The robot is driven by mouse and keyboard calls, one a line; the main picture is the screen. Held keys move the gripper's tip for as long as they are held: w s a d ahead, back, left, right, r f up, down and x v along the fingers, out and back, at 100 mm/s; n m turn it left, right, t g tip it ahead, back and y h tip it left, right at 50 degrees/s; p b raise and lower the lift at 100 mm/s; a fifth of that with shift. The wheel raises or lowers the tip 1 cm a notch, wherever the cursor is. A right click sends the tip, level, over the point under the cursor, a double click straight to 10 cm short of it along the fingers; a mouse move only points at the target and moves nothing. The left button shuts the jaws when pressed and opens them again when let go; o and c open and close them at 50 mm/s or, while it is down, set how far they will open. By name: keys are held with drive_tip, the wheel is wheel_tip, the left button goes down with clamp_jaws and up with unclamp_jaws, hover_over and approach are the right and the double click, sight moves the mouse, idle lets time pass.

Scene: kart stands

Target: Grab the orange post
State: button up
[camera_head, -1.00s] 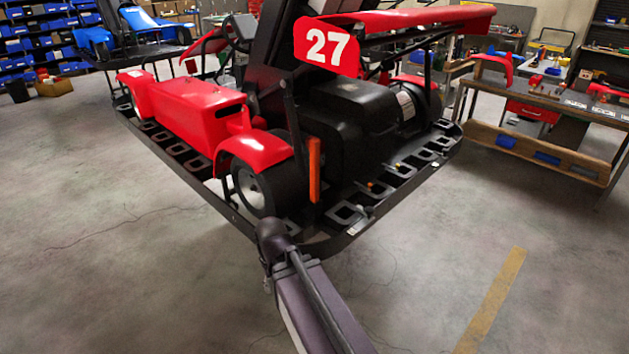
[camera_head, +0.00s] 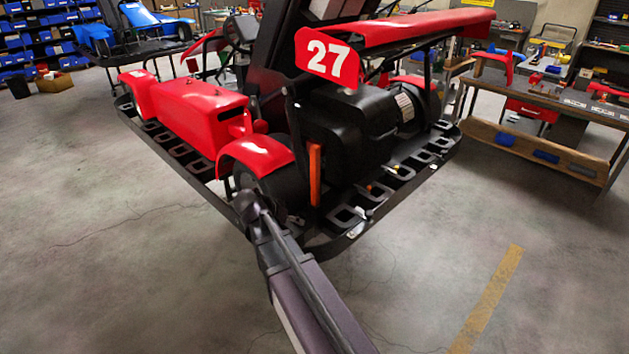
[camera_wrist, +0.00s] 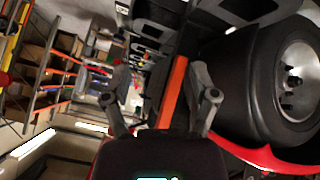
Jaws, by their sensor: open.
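The orange post (camera_head: 314,174) stands upright beside the rear wheel of the red kart, at the near corner of its black stand. The post also shows in the wrist view (camera_wrist: 174,92), slightly tilted there. In the wrist view my gripper (camera_wrist: 160,78) is open, its two fingers spread either side of the post in the picture. The post appears nearer the right finger, and I cannot tell how far ahead of the fingertips it is. In the head view my arm's end is in front of the wheel, and the fingers cannot be made out.
The red kart (camera_head: 195,108) with a number 27 plate (camera_head: 328,57) rests on the black slotted stand (camera_head: 345,240). The kart's wheel (camera_wrist: 290,80) is close on the right in the wrist view. Workbenches (camera_head: 540,98) are at the right. The near floor is open.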

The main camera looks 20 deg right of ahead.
sight(313, 174)
drive_tip(key=w+d+r+m+t+h+p, duration=0.1)
drive_tip(key=w+r+m+h, duration=0.3)
drive_tip(key=w+r, duration=0.4)
drive_tip(key=shift+d+r+m+t+h+p, duration=0.3)
drive_tip(key=shift+d+r+t+p, duration=0.1)
drive_tip(key=shift+r+t+p, duration=0.25)
drive_tip(key=b+x, duration=0.3)
drive_tip(key=x, duration=0.4)
drive_tip(key=shift+d+f, duration=0.15)
drive_tip(key=shift+f, duration=0.05)
drive_tip(key=shift+w+d+f, duration=0.1)
drive_tip(key=shift+w+d, duration=0.1)
drive_tip(key=shift+d, duration=0.35)
drive_tip(key=shift+b+x, duration=0.95)
drive_tip(key=shift+x, duration=1.7)
drive_tip(key=shift+w+r, duration=0.2)
drive_tip(key=shift+r, duration=0.05)
clamp_jaws()
